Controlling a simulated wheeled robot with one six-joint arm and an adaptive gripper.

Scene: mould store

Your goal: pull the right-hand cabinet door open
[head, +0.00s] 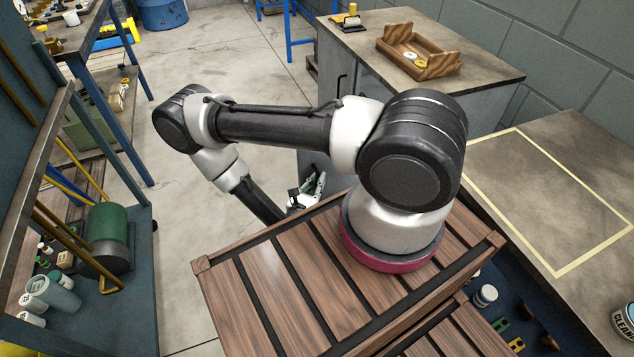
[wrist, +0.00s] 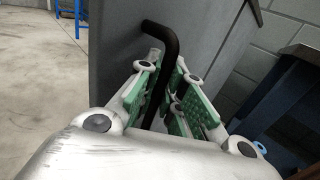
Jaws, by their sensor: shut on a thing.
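The grey cabinet (head: 373,90) stands ahead of me with a brown worktop. A dark bar handle (head: 340,83) shows on its front in the head view. My gripper (head: 310,190) is low beside a grey panel (head: 308,162), partly hidden by my arm. In the wrist view, a black bent handle (wrist: 166,45) runs between the green-padded fingers of my gripper (wrist: 176,95), which is shut on it. The grey door (wrist: 125,50) lies behind that handle. My arm hides much of the cabinet front, so I cannot tell how far the door stands open.
A wooden tray (head: 438,68) sits on the cabinet top. A bench with a yellow-outlined rectangle (head: 555,195) is at the right. A blue shelf trolley (head: 140,275) with a green canister (head: 107,228) stands at the left. Concrete floor (head: 200,230) is clear between the trolley and cabinet.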

